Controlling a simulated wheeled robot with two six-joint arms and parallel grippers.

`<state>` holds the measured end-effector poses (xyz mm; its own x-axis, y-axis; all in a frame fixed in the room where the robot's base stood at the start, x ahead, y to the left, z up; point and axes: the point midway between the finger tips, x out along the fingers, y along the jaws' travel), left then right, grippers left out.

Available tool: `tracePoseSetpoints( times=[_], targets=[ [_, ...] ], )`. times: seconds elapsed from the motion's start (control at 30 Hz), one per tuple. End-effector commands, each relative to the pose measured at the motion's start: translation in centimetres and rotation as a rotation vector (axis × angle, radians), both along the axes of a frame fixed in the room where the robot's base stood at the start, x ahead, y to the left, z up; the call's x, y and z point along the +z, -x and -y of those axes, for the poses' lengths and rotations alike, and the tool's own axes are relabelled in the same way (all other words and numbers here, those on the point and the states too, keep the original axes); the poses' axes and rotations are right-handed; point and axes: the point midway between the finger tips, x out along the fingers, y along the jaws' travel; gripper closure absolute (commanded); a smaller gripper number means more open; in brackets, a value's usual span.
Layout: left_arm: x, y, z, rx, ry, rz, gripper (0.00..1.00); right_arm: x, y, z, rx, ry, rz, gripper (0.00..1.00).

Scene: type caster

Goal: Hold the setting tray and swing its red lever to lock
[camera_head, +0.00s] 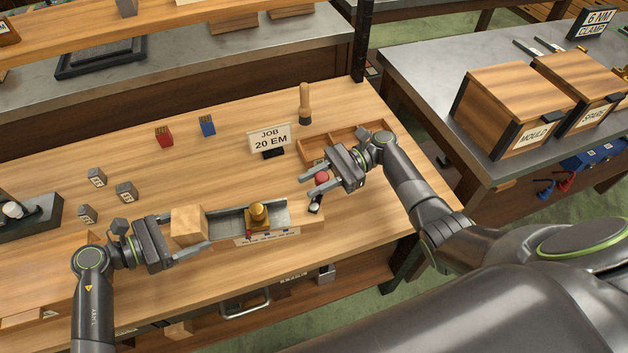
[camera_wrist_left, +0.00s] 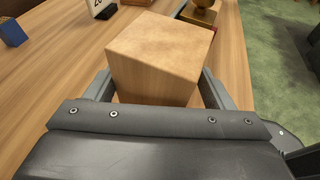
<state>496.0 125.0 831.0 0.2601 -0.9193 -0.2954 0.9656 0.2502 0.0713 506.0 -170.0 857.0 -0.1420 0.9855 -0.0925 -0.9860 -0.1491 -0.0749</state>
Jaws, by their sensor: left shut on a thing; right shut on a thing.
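The setting tray (camera_head: 229,223) lies on the bench, a long metal channel with a brass knob (camera_head: 258,212) standing on it and a labelled front. A wooden block (camera_head: 188,224) sits at its left end. My left gripper (camera_head: 187,233) is shut on this block, which also fills the middle of the left wrist view (camera_wrist_left: 155,55) between the two fingers. The red lever (camera_head: 321,178) has a round red knob at the tray's right end. My right gripper (camera_head: 314,183) is shut on the red knob, with a finger on either side. The lever's lower part is partly hidden.
A "JOB 20 EM" card (camera_head: 270,138) and an upright wooden-handled tool (camera_head: 305,104) stand behind the tray. A divided wooden box (camera_head: 345,137) lies beyond the right gripper. Red (camera_head: 164,136) and blue (camera_head: 207,125) blocks and several grey cubes stand to the left.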

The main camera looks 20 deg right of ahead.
Motion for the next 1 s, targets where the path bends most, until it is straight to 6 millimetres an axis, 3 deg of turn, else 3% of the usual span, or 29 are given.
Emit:
tracePoseSetpoints(
  times=[0.1, 0.13, 0.27, 0.67, 1.0],
  targets=[
    [0.1, -0.2, 0.1, 0.006, 0.004, 0.001, 0.48, -0.1, 0.1, -0.2, 0.003, -0.004, -0.002, 0.9],
    [0.1, -0.2, 0.1, 0.006, 0.004, 0.001, 0.48, -0.1, 0.1, -0.2, 0.003, -0.004, -0.002, 0.66],
    [0.1, -0.1, 0.1, 0.004, 0.003, 0.001, 0.48, -0.1, 0.1, -0.2, 0.002, -0.003, -0.002, 0.49],
    [0.0, -0.1, 0.0, 0.001, -0.001, 0.003, 0.48, 0.0, -0.1, 0.7, -0.001, 0.0, -0.001, 0.48],
    [0.0, -0.1, 0.0, 0.001, -0.002, 0.003, 0.48, 0.6, -1.1, 7.4, -0.002, 0.001, -0.003, 0.48]
  ],
)
